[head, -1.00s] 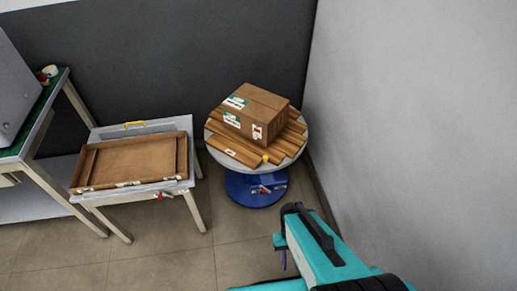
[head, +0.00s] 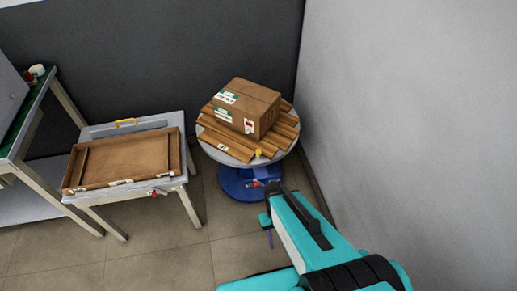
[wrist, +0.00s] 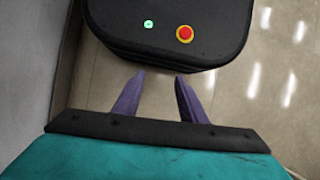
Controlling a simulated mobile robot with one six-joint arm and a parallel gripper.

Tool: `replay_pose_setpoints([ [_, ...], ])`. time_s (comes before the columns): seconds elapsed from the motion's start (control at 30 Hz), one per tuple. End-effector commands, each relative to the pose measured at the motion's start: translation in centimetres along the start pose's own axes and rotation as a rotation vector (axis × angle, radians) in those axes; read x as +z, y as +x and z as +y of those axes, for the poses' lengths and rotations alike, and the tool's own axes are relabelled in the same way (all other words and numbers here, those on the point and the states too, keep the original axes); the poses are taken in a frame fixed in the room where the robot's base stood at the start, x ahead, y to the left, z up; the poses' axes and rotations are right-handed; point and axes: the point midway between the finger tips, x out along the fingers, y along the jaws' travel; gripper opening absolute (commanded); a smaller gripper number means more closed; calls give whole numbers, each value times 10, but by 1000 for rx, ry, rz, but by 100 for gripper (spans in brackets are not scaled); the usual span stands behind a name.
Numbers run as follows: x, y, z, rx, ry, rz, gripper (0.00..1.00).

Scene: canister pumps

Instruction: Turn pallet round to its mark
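The wooden slatted pallet (head: 226,143) lies on a round grey turntable (head: 208,147) with a blue base (head: 237,183), near the corner in the head view. A brown cardboard box (head: 244,107) with green-and-white labels sits on the pallet. A small yellow piece (head: 258,153) shows at the turntable's near edge; I cannot tell whether it is the mark. My gripper shows in the head view (head: 268,238), in front of and below the turntable and apart from it. In the wrist view my gripper (wrist: 159,82) has its two purple fingers apart with nothing between them.
A low table (head: 179,122) left of the turntable holds a shallow brown wooden tray (head: 125,158) and a yellow handle (head: 125,122). A green-topped bench (head: 32,108) stands at far left. A grey wall (head: 420,120) closes the right side. Floor (head: 165,250) in front is clear.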

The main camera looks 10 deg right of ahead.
Motion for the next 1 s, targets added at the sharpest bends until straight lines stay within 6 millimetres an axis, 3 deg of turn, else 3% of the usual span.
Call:
replay_pose_setpoints([
  [0.2, -52, -49, 5, 9, -102, 67, 38],
  [0.5, -109, -128, 10, 31, -250, 152, 38],
  [1.0, -177, -278, 16, 98, -492, 288, 38],
])
